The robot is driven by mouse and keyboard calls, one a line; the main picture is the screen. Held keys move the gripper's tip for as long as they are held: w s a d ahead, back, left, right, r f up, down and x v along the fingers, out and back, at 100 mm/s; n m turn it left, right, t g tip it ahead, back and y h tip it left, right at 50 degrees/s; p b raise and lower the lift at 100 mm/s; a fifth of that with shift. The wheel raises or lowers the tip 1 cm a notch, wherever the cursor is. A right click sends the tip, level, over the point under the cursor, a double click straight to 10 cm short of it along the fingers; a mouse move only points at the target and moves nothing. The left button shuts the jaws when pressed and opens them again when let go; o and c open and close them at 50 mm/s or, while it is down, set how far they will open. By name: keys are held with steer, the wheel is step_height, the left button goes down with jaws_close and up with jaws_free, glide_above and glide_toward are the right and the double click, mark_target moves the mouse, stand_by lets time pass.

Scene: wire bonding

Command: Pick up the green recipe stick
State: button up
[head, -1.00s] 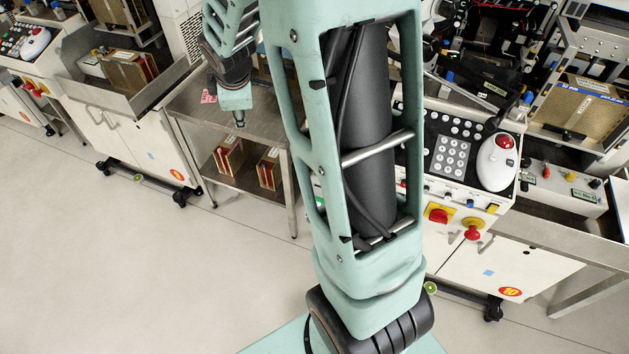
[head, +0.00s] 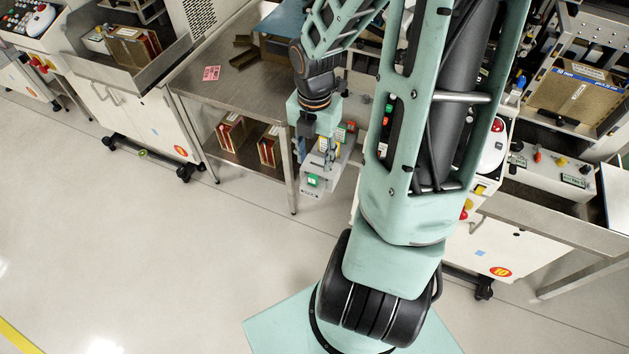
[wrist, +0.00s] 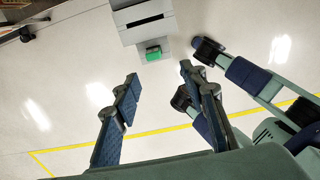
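The green recipe stick (head: 313,181) is a small green piece at the front of a light grey box (head: 311,194) in the head view. In the wrist view the green stick (wrist: 153,53) shows at the lower end of the grey box (wrist: 148,30). My gripper (wrist: 160,73) is open and empty, its two blue-padded fingers apart. The stick lies just beyond the fingertips and roughly in line with the gap between them. In the head view my gripper (head: 326,150) hangs over the grey box and partly hides it.
A steel table (head: 225,82) stands left of the box, with a pink label (head: 211,73) and brown parts on top. Magazines (head: 230,130) sit on its lower shelf. White machine cabinets (head: 145,120) stand to the left and right. The floor (head: 150,240) in front is clear.

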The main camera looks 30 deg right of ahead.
steer(key=b, duration=0.2)
glide_above(312, 177)
steer(key=f, duration=0.2)
steer(key=s+f, duration=0.1)
steer(key=f, duration=0.1)
steer(key=shift+f, duration=0.25)
steer(key=f, duration=0.2)
steer(key=f+b, duration=0.1)
steer(key=f, duration=0.1)
steer(key=w+f, duration=0.1)
steer(key=shift+f+b, duration=0.3)
steer(key=shift+f, duration=0.1)
steer(key=shift+r, duration=0.1)
steer(key=c, duration=1)
steer(key=shift+r+p, duration=0.25)
steer(key=shift+p, duration=0.05)
